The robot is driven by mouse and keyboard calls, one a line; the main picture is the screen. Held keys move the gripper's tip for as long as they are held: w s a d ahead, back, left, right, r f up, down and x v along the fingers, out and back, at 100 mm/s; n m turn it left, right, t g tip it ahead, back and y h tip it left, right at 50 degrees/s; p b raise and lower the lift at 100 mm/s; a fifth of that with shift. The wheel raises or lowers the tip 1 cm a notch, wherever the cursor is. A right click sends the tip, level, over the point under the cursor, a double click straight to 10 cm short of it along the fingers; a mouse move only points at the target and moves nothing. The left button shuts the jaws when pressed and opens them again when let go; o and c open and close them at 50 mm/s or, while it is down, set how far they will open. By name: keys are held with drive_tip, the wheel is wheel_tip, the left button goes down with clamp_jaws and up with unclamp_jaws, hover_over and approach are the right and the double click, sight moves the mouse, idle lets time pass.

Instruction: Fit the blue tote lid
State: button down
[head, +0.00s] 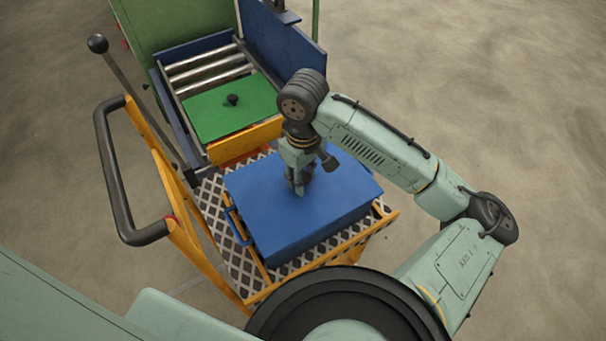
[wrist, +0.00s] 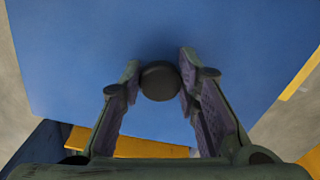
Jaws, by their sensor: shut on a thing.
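The blue tote (head: 308,232) sits on the mesh deck of an orange cart, its top covered by the flat blue lid (head: 262,190). A blue handle (head: 236,226) shows on the tote's left side. My gripper (head: 299,190) points down over the middle of the lid. In the wrist view the blue lid (wrist: 90,60) fills most of the picture, and a round black knob (wrist: 160,82) on it lies between the fingertips of my gripper (wrist: 160,88). My gripper is shut on the knob. The lid's seating along its far rim is hard to tell.
Concrete floor is clear at right.

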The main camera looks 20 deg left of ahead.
idle(0.3)
drive_tip(key=c, duration=1.1)
unclamp_jaws()
wheel_tip(320, 180, up, 12)
drive_tip(key=shift+f, duration=0.1)
